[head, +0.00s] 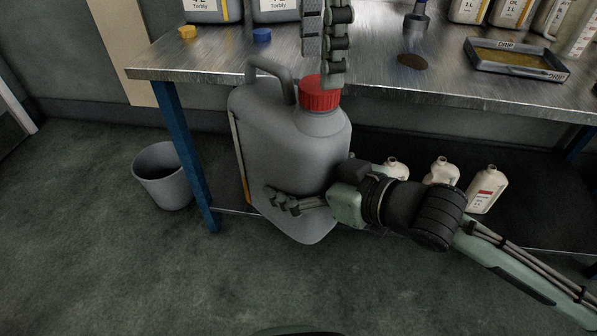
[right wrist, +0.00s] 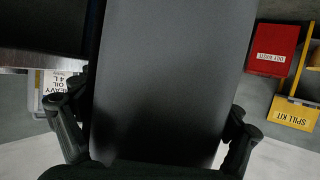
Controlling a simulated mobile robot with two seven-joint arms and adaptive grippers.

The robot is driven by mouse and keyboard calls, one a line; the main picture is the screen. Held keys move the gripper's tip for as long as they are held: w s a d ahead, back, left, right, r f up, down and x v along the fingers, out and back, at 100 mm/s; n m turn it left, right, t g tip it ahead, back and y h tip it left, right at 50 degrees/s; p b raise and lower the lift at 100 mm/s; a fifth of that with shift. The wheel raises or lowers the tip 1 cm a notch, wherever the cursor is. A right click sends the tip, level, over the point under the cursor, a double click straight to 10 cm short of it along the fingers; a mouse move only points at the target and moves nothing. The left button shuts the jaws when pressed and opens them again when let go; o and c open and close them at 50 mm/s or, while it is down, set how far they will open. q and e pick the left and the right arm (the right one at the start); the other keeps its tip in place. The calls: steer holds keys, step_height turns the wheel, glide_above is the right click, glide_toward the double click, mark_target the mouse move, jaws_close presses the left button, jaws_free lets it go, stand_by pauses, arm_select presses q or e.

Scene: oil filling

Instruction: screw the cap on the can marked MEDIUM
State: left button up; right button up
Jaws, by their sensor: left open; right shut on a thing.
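A large grey can (head: 290,150) with a handle is held in front of the table edge, slightly tilted. Its label faces away, so I cannot read its marking; a yellow strip shows on its left edge. A red cap (head: 318,95) sits at its neck; I cannot tell how tight. My right gripper (head: 300,202) is shut on the can's body from the right, one finger across its near side. In the right wrist view the can (right wrist: 165,80) fills the space between the fingers. My left gripper (head: 328,65) is open, pointing down just above the cap; contact is unclear.
On the metal table (head: 370,78) lie a yellow cap (head: 187,32) and a blue cap (head: 262,36), with labelled cans behind. A drip tray (head: 515,60) stands at right. Several small bottles (head: 485,190) stand on the lower shelf. A grey bin (head: 163,175) is on the floor at left.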

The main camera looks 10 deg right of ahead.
arm_select(q)
steer(key=shift+f, duration=1.75)
arm_select(e)
steer(key=shift+r, duration=0.35)
arm_select(q)
steer(key=shift+c, duration=0.5)
steer(key=c, duration=1.1)
steer(key=o, duration=1.3)
steer(key=shift+o, duration=0.2)
steer(key=shift+r, duration=0.15)
step_height(320, 180, up, 12)
steer(key=shift+w+f, duration=0.15)
steer(key=shift+f, duration=0.1)
